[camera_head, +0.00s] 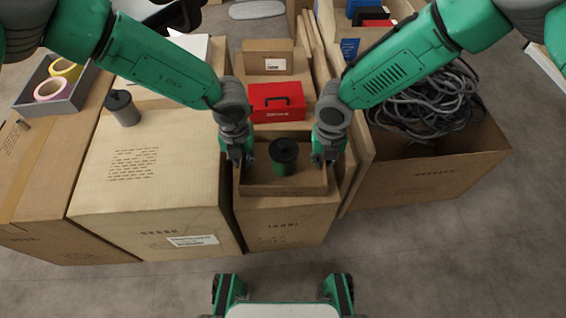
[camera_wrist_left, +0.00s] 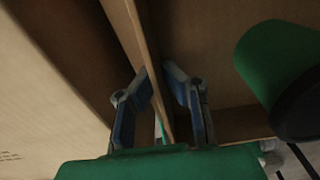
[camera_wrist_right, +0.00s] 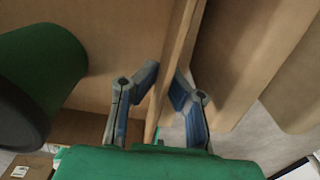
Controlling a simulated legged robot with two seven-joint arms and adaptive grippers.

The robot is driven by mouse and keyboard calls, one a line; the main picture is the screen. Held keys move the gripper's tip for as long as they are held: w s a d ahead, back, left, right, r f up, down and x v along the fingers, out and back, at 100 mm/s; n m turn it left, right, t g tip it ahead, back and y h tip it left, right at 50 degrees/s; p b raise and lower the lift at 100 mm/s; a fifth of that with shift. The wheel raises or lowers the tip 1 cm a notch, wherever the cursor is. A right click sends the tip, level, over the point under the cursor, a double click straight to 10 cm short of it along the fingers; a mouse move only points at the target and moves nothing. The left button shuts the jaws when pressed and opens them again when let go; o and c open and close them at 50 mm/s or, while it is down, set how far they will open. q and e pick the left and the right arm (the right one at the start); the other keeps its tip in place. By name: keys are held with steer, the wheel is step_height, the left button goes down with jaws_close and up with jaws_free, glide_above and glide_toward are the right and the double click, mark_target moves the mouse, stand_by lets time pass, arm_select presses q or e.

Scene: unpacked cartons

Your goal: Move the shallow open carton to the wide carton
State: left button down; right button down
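The shallow open carton (camera_head: 262,181) sits on top of a narrow brown carton (camera_head: 285,228) in the middle of the head view. A green cup with a dark lid (camera_head: 284,157) stands inside it. My left gripper (camera_head: 240,158) is shut on its left wall (camera_wrist_left: 155,60), one finger on each side. My right gripper (camera_head: 324,160) is shut on its right wall (camera_wrist_right: 180,50) in the same way. The wide carton (camera_head: 150,185) stands directly to the left, with a flat top, printed text and a white label.
A dark cup (camera_head: 122,107) stands on the wide carton's back left. A grey tray (camera_head: 62,95) with tape rolls lies farther left. A red box (camera_head: 277,102) is behind the shallow carton. An open carton (camera_head: 440,175) with cables stands right. The wide carton's front top is clear.

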arm_select(q)
steer(key=shift+r, duration=0.15)
arm_select(e)
steer(key=shift+r, duration=0.15)
